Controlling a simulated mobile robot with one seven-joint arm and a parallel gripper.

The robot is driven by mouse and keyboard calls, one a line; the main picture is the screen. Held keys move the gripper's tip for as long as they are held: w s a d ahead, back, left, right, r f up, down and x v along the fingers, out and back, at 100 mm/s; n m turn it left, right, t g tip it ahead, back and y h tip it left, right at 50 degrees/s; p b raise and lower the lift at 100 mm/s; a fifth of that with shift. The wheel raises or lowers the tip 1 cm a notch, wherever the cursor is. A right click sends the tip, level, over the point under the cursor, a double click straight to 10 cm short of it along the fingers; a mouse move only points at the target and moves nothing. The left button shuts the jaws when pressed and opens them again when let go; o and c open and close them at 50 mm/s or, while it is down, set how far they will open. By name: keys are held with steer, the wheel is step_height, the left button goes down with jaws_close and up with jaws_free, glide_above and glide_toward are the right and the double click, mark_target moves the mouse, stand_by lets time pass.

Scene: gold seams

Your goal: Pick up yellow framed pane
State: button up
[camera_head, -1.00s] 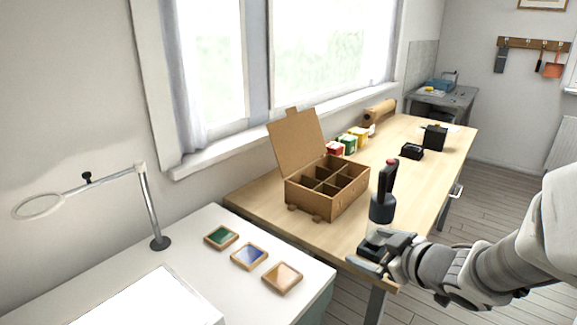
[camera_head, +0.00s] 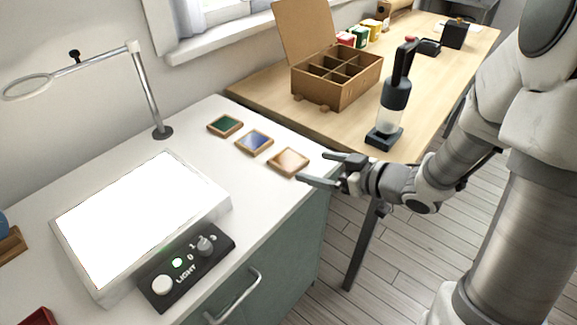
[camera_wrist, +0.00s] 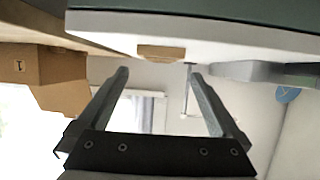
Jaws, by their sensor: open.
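Three small wood-framed panes lie flat in a row on the white cabinet top in the head view: green (camera_head: 225,125), blue (camera_head: 254,142) and a yellowish-tan one (camera_head: 288,162), nearest my gripper. The tan pane best fits the yellow framed pane; its colour looks pale. My gripper (camera_head: 313,168) is open and empty, just right of this pane by the cabinet edge, apart from it as far as I can tell. In the wrist view, which looks upside down, a wooden frame edge (camera_wrist: 160,52) shows ahead, between the lines of my open fingers (camera_wrist: 159,73).
A bright light panel (camera_head: 140,215) with a control box (camera_head: 187,265) stands at left. On the wooden table are an open compartment box (camera_head: 335,92) and a dark upright tool (camera_head: 392,105), near my arm.

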mark_target(288, 159)
steer(key=x, duration=0.2)
steer(key=shift+w+a+f, duration=0.1)
steer(key=shift+w+a, duration=0.1)
steer(key=b+x, duration=0.3)
steer(key=x, duration=0.2)
steer(key=shift+a, duration=0.1)
steer(key=c, duration=1.1)
